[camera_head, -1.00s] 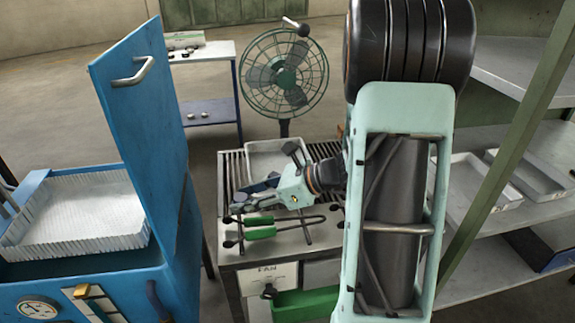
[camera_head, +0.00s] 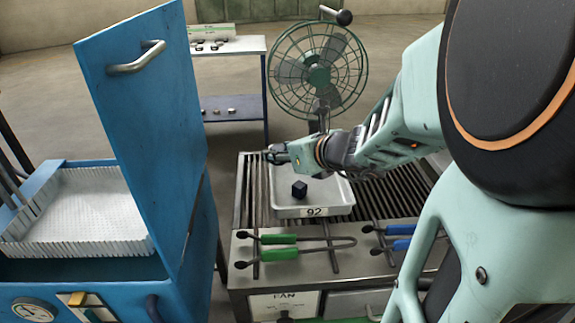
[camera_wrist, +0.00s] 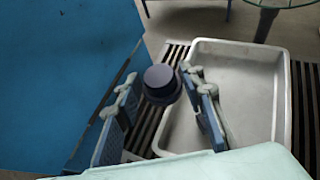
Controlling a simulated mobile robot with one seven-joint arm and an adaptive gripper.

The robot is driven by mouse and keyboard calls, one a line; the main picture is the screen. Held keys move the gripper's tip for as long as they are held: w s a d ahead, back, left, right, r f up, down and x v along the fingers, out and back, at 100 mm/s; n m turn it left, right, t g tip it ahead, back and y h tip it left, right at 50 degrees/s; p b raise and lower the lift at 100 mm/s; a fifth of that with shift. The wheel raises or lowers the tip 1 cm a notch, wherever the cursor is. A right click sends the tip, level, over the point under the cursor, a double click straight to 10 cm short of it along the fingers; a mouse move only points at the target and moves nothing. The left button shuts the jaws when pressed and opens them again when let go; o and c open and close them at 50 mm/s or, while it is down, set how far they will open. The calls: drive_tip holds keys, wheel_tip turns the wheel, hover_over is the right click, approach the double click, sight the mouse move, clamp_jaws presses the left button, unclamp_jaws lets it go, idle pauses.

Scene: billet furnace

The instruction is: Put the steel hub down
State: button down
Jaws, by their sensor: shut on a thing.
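My gripper (camera_wrist: 162,98) is shut on a dark, round, stepped piece, taken as the steel hub (camera_wrist: 162,84), between its two blue-padded fingers in the wrist view. The hub is beside the left edge of the pale metal tray (camera_wrist: 284,110), with dark slats visible below. In the head view my gripper (camera_head: 273,154) is at the tray's far left; the hub cannot be made out there. The tray, marked 92, lies on a slatted bench and also shows in the head view (camera_head: 280,211). A small dark block (camera_head: 299,190) sits in it.
A blue cabinet with a raised lid (camera_head: 145,85) stands close on the left. Green-handled tongs (camera_head: 279,239) and blue-handled tongs (camera_head: 400,229) lie at the bench front. A fan (camera_head: 318,70) stands behind. Bare slats (camera_head: 385,195) show right of the tray.

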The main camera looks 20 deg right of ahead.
drive_tip(key=w+d+f, duration=0.3)
drive_tip(key=w+d+f+b, duration=0.1)
drive_tip(key=w+d+f, duration=0.5)
drive_tip(key=d, duration=0.1)
drive_tip(key=shift+w+d+f+b, duration=0.2)
drive_tip(key=shift+f+b, duration=0.1)
drive_tip(key=shift+f, duration=0.05)
drive_tip(key=shift+f+b, duration=0.35)
drive_tip(key=shift+f, duration=1.15)
drive_tip(key=shift+f, duration=0.2)
drive_tip(key=c, duration=1.3)
unclamp_jaws()
drive_tip(key=shift+o, duration=0.2)
